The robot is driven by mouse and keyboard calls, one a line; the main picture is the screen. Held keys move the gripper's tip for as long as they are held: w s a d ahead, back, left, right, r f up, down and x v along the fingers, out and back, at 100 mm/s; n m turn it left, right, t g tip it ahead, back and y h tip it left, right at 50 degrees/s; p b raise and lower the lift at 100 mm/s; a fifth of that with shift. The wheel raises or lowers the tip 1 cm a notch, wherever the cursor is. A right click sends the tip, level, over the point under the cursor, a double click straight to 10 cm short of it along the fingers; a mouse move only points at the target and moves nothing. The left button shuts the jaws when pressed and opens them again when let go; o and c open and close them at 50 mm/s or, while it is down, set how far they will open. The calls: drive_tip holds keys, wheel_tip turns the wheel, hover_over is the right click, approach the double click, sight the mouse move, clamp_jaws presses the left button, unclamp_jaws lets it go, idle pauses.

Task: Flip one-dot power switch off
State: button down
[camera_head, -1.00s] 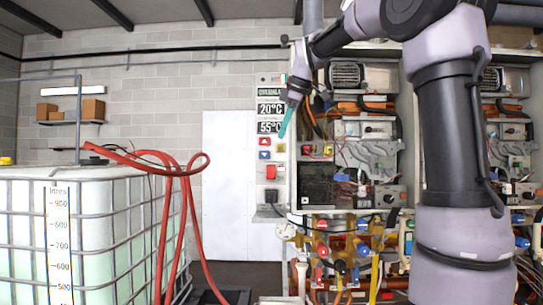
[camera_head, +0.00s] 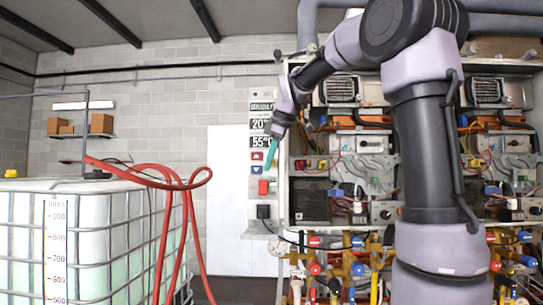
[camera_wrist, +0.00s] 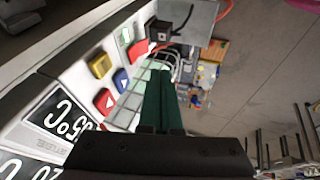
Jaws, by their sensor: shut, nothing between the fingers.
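A narrow white control panel (camera_head: 257,200) hangs on the wall left of the heaters. A red switch (camera_head: 263,187) sits on it below the displays and arrow buttons; it also shows in the wrist view (camera_wrist: 138,52). Its dot marking and rocker position are too small to tell. My gripper (camera_head: 270,160) is shut and empty, its teal fingers pointing down just above the red switch in the head view. In the wrist view my fingers (camera_wrist: 160,80) appear beside the switch, apart from it in the picture. Whether they touch the panel cannot be told.
A red-arrow button (camera_wrist: 104,100), blue-arrow button (camera_wrist: 121,80) and yellow button (camera_wrist: 101,66) sit close to my fingers. A black box (camera_head: 263,211) is below the switch. Heaters (camera_head: 360,150) with pipes stand to the right; a caged tank (camera_head: 90,240) with red hose stands left.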

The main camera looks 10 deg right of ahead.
sight(262, 189)
drive_tip(key=w+f, duration=0.1)
drive_tip(key=f, duration=0.1)
drive_tip(key=w+f, duration=0.3)
drive_tip(key=shift+w+f, duration=0.25)
drive_tip(key=shift+f, duration=0.15)
drive_tip(key=shift+w+f, duration=0.25)
drive_tip(key=shift+w, duration=0.2)
drive_tip(key=shift+d+f+t, duration=0.1)
drive_tip(key=shift+f+t, duration=0.05)
drive_tip(key=shift+t, duration=0.15)
drive_tip(key=shift+w+f, duration=0.1)
drive_tip(key=shift+w, duration=0.05)
drive_tip(key=shift+r, duration=0.9)
